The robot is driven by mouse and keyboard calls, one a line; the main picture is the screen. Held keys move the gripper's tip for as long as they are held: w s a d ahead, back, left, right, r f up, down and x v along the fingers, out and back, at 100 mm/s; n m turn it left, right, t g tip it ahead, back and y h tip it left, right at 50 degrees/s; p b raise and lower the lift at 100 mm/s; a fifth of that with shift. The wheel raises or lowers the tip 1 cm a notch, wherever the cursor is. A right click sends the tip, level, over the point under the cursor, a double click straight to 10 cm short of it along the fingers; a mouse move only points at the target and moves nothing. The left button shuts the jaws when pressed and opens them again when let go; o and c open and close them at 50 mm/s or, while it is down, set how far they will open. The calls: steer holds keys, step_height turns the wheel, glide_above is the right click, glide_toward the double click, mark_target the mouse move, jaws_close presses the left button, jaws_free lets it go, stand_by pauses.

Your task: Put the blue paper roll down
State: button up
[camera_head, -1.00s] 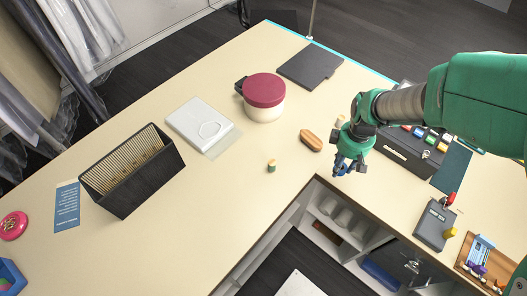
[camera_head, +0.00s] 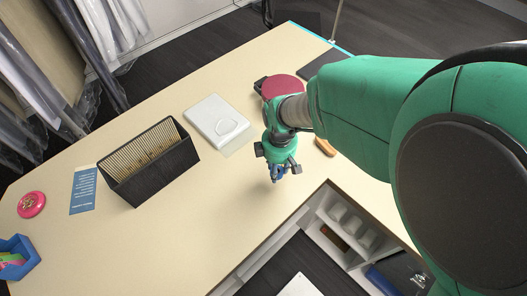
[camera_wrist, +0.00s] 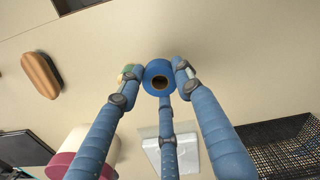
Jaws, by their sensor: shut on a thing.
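The blue paper roll (camera_wrist: 158,78) shows end-on in the wrist view as a blue ring with a dark hole. My gripper (camera_wrist: 158,84) is shut on it, with blue fingers at its left and right and a third finger below it in the picture. In the head view my gripper (camera_head: 277,173) hangs over the table (camera_head: 190,225), and the roll is hard to tell from the blue fingers there. The gap between roll and table top is unclear.
A small green and yellow item (camera_wrist: 126,74) lies partly behind my left finger. A brown oval block (camera_head: 325,147), a red-lidded pot (camera_head: 280,86), a white case (camera_head: 217,120) and a black rack (camera_head: 150,165) stand around. The table front left of my gripper is clear.

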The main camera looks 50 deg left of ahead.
steer(key=shift+s+a, duration=0.4)
steer(key=shift+s, duration=0.25)
steer(key=f, duration=0.5)
steer(key=shift+w+d, duration=0.1)
steer(key=shift+w, duration=0.1)
steer(key=w+a, duration=0.2)
steer(key=a, duration=0.2)
steer(key=w+a+f, duration=0.1)
steer(key=w+a, duration=0.2)
steer(key=a, duration=0.2)
steer(key=w+a, duration=0.3)
steer(key=a, duration=0.1)
steer(key=shift+w+a+f, duration=0.1)
steer(key=shift+a+f, duration=0.15)
steer(key=shift+a, duration=0.15)
steer(key=shift+f, duration=0.1)
steer(key=shift+f, duration=1.65)
steer(key=shift+f, duration=0.2)
